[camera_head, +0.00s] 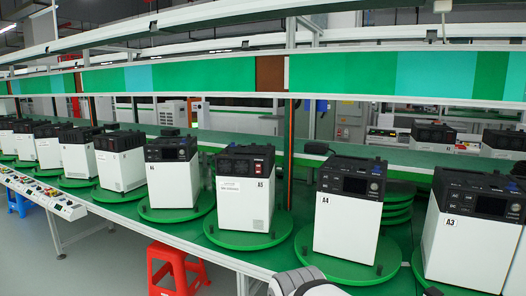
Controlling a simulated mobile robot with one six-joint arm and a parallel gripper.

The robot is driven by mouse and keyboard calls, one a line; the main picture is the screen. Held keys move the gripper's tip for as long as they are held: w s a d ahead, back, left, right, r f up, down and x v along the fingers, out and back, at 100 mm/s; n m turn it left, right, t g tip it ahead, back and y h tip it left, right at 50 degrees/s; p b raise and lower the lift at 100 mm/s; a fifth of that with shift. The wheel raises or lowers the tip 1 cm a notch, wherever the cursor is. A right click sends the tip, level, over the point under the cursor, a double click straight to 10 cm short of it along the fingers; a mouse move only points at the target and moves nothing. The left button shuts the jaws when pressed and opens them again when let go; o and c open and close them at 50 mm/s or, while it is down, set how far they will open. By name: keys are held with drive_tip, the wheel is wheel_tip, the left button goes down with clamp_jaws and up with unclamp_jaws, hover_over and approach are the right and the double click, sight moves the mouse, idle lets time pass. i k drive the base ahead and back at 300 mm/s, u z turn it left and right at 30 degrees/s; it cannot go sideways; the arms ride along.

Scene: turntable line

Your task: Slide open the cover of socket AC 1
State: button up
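No socket marked AC 1 can be made out, and no cover can be read as open or closed. Several white power units with black tops stand on green turntables. The unit marked A4 (340,228) has a dark screen on its top front. The unit marked A5 (236,205) has reddish fittings on its black top; they are too small to tell apart. The unit marked A3 (464,248) is at the right. A rounded grey-white part of my arm shows at the bottom edge, in front of A4's turntable. My gripper is not in view.
The green turntable (316,262) under A4 sits close to A5's turntable (229,240). A line of units runs to the far left. A control panel (64,207) is at the left front edge. A red stool (176,263) stands on the floor. Overhead rails cross above.

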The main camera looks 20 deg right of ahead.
sight(347, 215)
drive_tip(key=z, duration=0.4)
drive_tip(key=i, duration=1.2)
drive_tip(key=z, duration=0.85)
